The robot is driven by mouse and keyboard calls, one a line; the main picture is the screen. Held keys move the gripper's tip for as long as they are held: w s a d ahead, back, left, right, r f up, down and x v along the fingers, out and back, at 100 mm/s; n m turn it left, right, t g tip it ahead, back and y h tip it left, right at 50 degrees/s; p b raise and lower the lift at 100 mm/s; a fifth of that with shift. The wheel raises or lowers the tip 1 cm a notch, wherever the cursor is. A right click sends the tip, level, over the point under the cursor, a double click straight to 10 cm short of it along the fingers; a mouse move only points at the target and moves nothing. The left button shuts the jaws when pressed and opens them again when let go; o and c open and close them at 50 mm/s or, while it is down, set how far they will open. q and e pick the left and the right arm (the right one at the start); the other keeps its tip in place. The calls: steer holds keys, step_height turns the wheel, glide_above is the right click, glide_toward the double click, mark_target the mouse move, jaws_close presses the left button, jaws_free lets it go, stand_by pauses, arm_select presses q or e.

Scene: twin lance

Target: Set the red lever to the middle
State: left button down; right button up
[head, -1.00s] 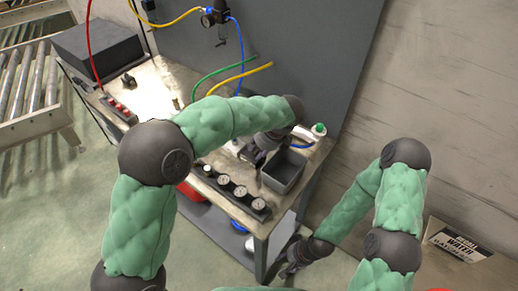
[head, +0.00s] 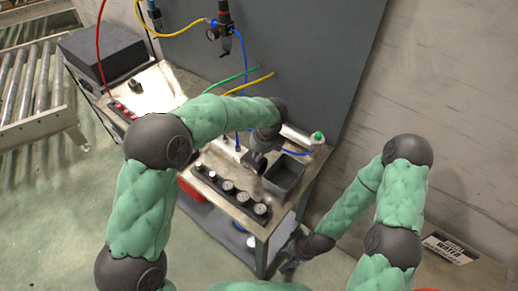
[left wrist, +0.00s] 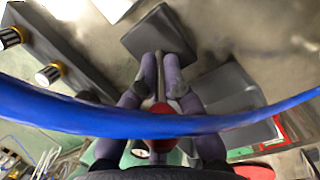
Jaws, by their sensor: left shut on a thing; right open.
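The red lever shows in the left wrist view as a red knob (left wrist: 160,122) on a thin stem, which rises between my left fingers from a dark grey block (left wrist: 160,38). My left gripper (left wrist: 160,82) is shut on the stem. In the head view my left gripper (head: 256,160) is over the bench, just left of the grey bin, and the lever cannot be made out there. How far the lever is tilted cannot be told. My right gripper (head: 290,255) is open and empty, low beside the bench's right end.
A blue hose (left wrist: 150,120) crosses close in front of the left wrist camera. A row of round gauges (head: 228,186) lies along the bench's front edge. The grey bin (head: 284,178) stands at the right end, with a green-capped white bottle (head: 300,137) behind it.

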arm_select(q)
steer(key=shift+w+a+r+g+h+p, duration=0.15)
steer(key=shift+g+h+p, duration=0.3)
steer(key=shift+p, duration=0.95)
steer(key=shift+w+a+r+g+h+p, duration=0.1)
steer(key=shift+a+g+h+p, duration=0.3)
steer(key=shift+p, duration=0.95)
steer(key=shift+d+f+h+p, duration=0.15)
steer(key=shift+h+p, duration=0.2)
steer(key=shift+p, duration=0.25)
steer(key=c, duration=1.4)
jaws_free()
steer(key=shift+o, duration=0.2)
steer(key=shift+w, duration=0.1)
steer(key=shift+r, duration=0.2)
step_height(320, 180, up, 12)
steer(key=shift+w+f, duration=0.15)
steer(key=shift+f, duration=0.05)
